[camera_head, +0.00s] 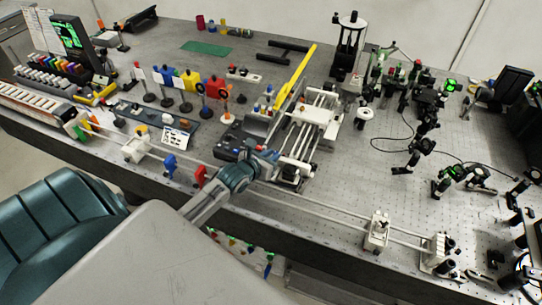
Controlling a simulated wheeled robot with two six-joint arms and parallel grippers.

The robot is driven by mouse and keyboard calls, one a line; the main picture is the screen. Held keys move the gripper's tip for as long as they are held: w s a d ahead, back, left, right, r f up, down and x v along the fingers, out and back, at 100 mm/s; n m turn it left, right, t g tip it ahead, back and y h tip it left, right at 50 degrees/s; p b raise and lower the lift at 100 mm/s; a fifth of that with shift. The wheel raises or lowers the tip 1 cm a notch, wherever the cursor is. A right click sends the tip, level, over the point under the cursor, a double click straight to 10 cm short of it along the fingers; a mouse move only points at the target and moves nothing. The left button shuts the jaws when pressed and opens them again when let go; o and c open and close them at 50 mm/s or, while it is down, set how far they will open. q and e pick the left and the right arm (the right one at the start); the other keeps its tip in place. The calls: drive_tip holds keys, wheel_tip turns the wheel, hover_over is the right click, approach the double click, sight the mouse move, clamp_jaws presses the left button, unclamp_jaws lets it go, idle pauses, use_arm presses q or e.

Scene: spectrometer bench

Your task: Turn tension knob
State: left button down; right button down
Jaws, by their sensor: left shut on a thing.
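My left arm comes in from the bottom left, and its gripper (268,155) is at the front of the white railed device (297,150) near the middle of the bench. The gripper is shut on a small part at this end of the device. That part looks to be the tension knob, but the fingers and wrist hide it, so its shape and angle cannot be told. My right gripper is not in view.
A dark control box (230,143) stands just left of the gripper. A yellow bar (296,77) slants behind it. Long rails (325,215) run along the front edge. Optics mounts (425,120) crowd the right side. A green mat (207,48) lies at the back.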

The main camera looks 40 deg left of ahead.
use_arm(q)
drive_tip(key=shift+f, duration=0.1)
idle(0.3)
drive_tip(key=c, duration=1.7)
unclamp_jaws()
drive_tip(key=o, duration=0.4)
drive_tip(key=shift+w, duration=0.15)
drive_tip(key=shift+w+d, duration=0.1)
